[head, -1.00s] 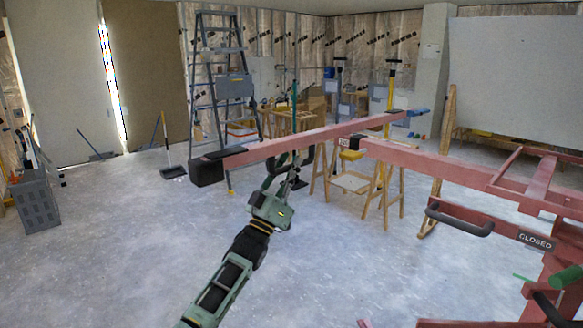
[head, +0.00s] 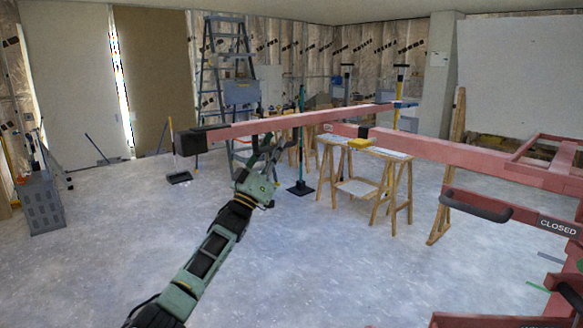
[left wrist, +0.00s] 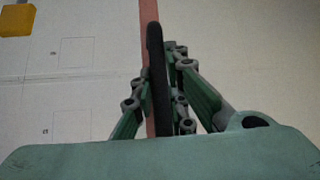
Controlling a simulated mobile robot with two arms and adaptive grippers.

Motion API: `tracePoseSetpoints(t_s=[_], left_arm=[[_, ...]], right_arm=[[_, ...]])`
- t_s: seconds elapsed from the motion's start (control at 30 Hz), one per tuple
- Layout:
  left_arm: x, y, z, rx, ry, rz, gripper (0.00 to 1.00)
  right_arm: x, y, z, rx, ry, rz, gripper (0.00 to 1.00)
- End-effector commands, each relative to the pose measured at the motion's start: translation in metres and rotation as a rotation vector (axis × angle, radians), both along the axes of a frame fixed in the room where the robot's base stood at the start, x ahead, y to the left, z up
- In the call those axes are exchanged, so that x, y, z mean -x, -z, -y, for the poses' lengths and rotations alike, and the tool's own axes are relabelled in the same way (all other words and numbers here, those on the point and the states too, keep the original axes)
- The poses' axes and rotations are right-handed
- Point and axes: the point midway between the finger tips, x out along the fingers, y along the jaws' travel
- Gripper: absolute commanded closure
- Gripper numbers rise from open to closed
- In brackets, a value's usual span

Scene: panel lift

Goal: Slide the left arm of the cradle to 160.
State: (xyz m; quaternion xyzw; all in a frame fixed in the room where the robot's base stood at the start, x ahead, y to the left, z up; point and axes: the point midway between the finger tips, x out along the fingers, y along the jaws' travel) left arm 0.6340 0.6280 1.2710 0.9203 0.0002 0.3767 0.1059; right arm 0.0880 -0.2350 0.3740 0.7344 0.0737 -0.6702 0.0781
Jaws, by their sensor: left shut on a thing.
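The cradle's left arm (head: 340,129) is a red beam reaching left out of the red frame, with a pale label near its outer end; its figures are too small to read. A yellow knob (head: 358,142) sits at a dark collar on it. A long red crossbar (head: 300,120) with a black end pad (head: 193,140) lies at the outer end. My left gripper (head: 267,150) is shut on a black handle (left wrist: 155,75) below the crossbar. The handle stands between the fingers in the left wrist view. My right gripper is not in view.
The red cradle frame (head: 540,178) with a black handle (head: 475,206) and a CLOSED sign (head: 558,226) fills the right. Open floor (head: 320,265) lies in front.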

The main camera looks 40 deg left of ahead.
Motion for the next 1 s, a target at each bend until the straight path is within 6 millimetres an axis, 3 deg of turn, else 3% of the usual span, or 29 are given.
tracePoseSetpoints(t_s=[0.03, 0.1, 0.53, 1.0], left_arm=[[0.001, 0.005, -0.011, 0.001, -0.001, 0.004, 1.00], [0.001, 0.004, -0.022, 0.001, 0.000, 0.005, 1.00], [0.001, 0.002, -0.074, 0.004, 0.000, 0.004, 1.00], [0.000, 0.001, -0.104, 0.005, 0.004, 0.003, 1.00]], right_arm=[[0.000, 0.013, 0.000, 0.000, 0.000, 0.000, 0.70], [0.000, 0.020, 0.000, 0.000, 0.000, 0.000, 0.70], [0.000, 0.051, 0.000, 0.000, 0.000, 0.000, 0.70], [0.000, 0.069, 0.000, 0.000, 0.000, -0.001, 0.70]])
